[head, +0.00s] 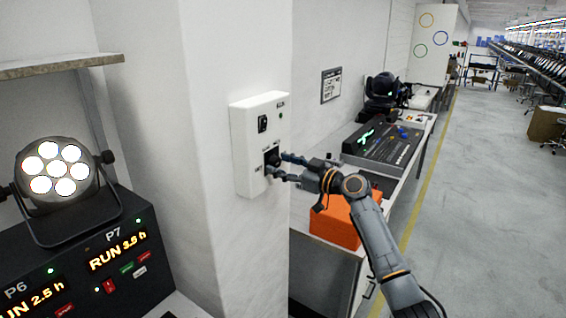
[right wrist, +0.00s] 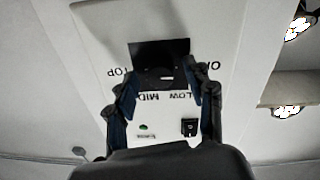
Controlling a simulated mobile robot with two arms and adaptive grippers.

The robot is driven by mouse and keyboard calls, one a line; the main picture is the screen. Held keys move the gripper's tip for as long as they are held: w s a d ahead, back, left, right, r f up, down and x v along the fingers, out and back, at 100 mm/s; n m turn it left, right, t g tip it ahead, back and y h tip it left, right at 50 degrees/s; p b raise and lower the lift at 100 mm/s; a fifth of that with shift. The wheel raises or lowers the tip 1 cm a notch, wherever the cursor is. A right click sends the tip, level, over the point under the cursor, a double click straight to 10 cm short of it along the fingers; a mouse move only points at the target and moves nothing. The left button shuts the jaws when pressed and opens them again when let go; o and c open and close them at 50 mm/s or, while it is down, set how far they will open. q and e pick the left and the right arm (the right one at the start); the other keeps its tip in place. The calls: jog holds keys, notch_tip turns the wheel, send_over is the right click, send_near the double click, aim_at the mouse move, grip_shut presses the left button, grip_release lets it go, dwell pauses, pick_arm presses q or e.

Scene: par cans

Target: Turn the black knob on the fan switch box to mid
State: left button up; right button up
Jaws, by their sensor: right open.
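The white fan switch box (head: 243,150) is fixed to the wall pillar in the head view. Its black knob (head: 272,157) sits low on the front face, on a dark plate. My right gripper (head: 279,164) is open, its fingertips close to the knob. In the right wrist view the box (right wrist: 222,62) appears upside down, with the knob (right wrist: 163,74) between the two fingers of the right gripper (right wrist: 161,88). TOP, MID and LOW labels surround the knob; a fourth label is partly hidden. I cannot tell the knob's setting or any finger contact. My left gripper is out of view.
A black rocker switch (head: 262,124) and a small green light (head: 281,116) are above the knob. A par can (head: 55,178) stands on a black timer unit (head: 120,262) at left. An orange box (head: 335,225) and a console (head: 383,146) are at right, beside open floor.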

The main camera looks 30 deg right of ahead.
grip_shut()
